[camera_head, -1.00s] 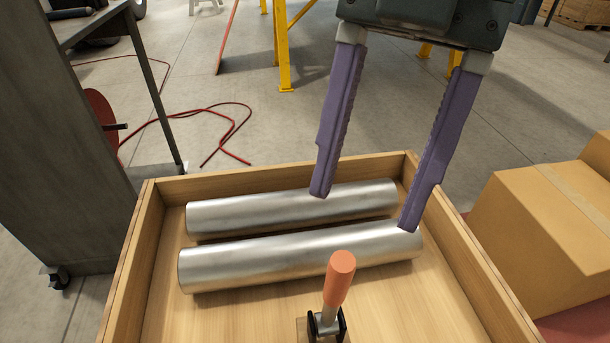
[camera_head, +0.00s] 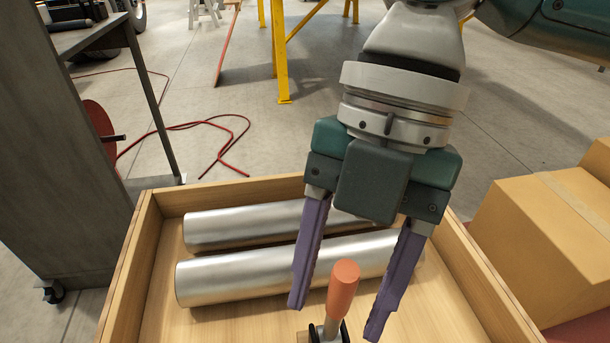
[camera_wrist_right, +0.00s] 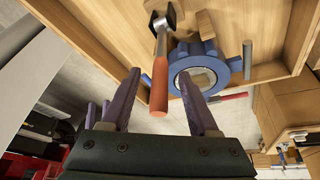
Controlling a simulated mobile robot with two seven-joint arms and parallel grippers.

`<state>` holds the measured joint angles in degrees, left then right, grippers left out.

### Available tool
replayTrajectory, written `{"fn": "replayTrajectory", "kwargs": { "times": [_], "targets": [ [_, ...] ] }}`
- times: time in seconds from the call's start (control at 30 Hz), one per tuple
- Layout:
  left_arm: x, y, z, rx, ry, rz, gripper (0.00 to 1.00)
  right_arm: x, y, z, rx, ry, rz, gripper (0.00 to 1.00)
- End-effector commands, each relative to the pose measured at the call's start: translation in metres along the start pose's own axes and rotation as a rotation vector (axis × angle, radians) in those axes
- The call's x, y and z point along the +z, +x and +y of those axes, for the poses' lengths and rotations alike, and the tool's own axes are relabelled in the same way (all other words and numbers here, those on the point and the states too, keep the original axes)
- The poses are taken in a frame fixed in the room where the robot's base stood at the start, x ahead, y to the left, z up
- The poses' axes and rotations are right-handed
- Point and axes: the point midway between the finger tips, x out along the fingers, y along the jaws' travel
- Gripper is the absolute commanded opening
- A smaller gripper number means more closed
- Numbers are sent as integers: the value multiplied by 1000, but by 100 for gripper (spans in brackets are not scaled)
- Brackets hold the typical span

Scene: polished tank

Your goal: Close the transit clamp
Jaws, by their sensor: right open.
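The transit clamp has an orange handle (camera_head: 343,288) on a metal lever, rising from a dark bracket (camera_head: 325,333) at the front of the wooden crate. The handle stands up, leaning slightly right in the head view. In the right wrist view the orange handle (camera_wrist_right: 159,85) points toward my gripper. My right gripper (camera_head: 335,321) is open, with its purple fingers on either side of the handle. Gaps show between the handle and both fingers. The right gripper also shows in the right wrist view (camera_wrist_right: 158,76). My left gripper is not in view.
Two metal cylinders (camera_head: 240,279) lie side by side in the wooden crate (camera_head: 130,275), behind the clamp. A blue flanged part (camera_wrist_right: 210,52) lies near the clamp in the wrist view. A cardboard box (camera_head: 545,245) stands right of the crate, a grey cabinet (camera_head: 60,170) left.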

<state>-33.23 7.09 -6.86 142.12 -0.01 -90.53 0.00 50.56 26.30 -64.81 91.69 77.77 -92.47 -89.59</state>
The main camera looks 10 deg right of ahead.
Motion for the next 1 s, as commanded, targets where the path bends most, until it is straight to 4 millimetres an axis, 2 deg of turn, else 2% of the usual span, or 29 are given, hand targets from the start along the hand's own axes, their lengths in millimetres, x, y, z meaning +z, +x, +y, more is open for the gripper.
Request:
{"fn": "replayTrajectory", "kwargs": {
  "times": [0.07, 0.6, 1.0],
  "targets": [
    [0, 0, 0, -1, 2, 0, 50, 0, 0, 0, 0, 0, 0, 61],
    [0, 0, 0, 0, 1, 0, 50, 0, 0, 0, 0, 0, 0, 1],
    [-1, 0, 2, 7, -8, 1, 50, 0, 0, 0, -1, 1, 0, 0]
  ]
}}
